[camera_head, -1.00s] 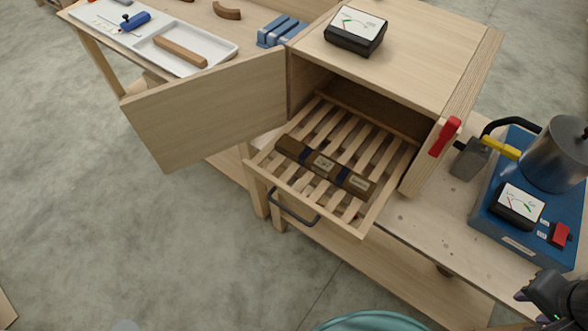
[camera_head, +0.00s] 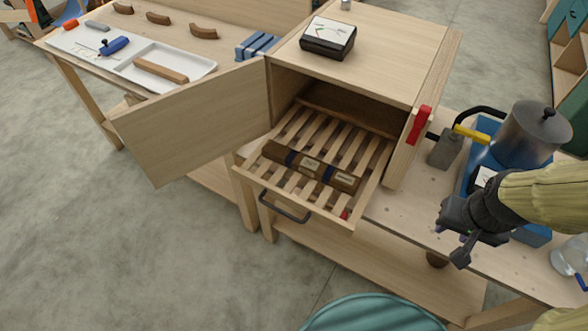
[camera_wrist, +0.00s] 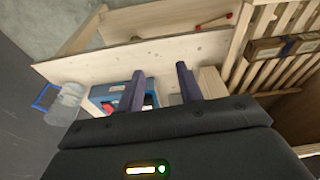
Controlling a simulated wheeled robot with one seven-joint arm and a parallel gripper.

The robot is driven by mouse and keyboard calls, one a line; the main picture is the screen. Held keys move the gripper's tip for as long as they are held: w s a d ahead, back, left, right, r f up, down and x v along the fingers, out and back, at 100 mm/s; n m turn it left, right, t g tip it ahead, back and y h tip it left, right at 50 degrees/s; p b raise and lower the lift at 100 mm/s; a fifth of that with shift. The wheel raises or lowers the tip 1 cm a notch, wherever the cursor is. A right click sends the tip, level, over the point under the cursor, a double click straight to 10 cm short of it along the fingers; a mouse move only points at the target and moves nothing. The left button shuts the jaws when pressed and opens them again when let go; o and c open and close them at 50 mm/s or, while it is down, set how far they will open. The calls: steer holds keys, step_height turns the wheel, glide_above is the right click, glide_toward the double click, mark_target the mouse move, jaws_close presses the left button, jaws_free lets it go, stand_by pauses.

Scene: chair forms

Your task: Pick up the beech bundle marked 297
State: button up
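A dark brown wooden bundle (camera_head: 311,166) with dark blue bands and pale labels lies across the pulled-out slatted rack (camera_head: 357,212) of the wooden cabinet. The labels are too small to read, so I cannot tell whether 297 is on them. Part of the bundle also shows at the right edge of the wrist view (camera_wrist: 268,50). My gripper (camera_head: 452,244) is to the right of the rack, above the bench, apart from the bundle. In the wrist view its two fingers (camera_wrist: 158,85) are spread with nothing held between them.
The cabinet door (camera_head: 195,120) stands open to the left. A red latch (camera_head: 418,125) is on the cabinet's right side. A steel pot (camera_head: 527,135) and blue apparatus stand at the right. A white tray (camera_head: 125,62) is on the left bench. A teal round thing (camera_head: 370,315) is in front.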

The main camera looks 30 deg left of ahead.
steer(key=shift+a, duration=0.15)
steer(key=shift+o, duration=0.2)
steer(key=o, duration=0.7)
steer(key=shift+w+f+n, duration=0.15)
steer(key=shift+w+n, duration=0.15)
steer(key=shift+w, duration=0.1)
steer(key=shift+o, duration=0.3)
steer(key=w+f+n+t, duration=0.2)
steer(key=w+f+n, duration=0.1)
steer(key=w, duration=0.3)
steer(key=shift+a+n, duration=0.4)
steer(key=shift+a, duration=0.05)
steer(key=w+a+f+n+y+p, duration=0.1)
steer(key=w+a+f+n+y, duration=0.1)
steer(key=a+n+y, duration=0.3)
steer(key=w+a+f+n+y, duration=0.2)
steer(key=a+f, duration=0.1)
steer(key=a, duration=0.3)
steer(key=s+a+r+n+g+y, duration=0.1)
steer(key=s+a+n+y, duration=0.1)
steer(key=a+y, duration=0.3)
steer(key=shift+s+a+r+n, duration=0.35)
steer(key=shift+a+n, duration=0.45)
steer(key=shift+a, duration=0.2)
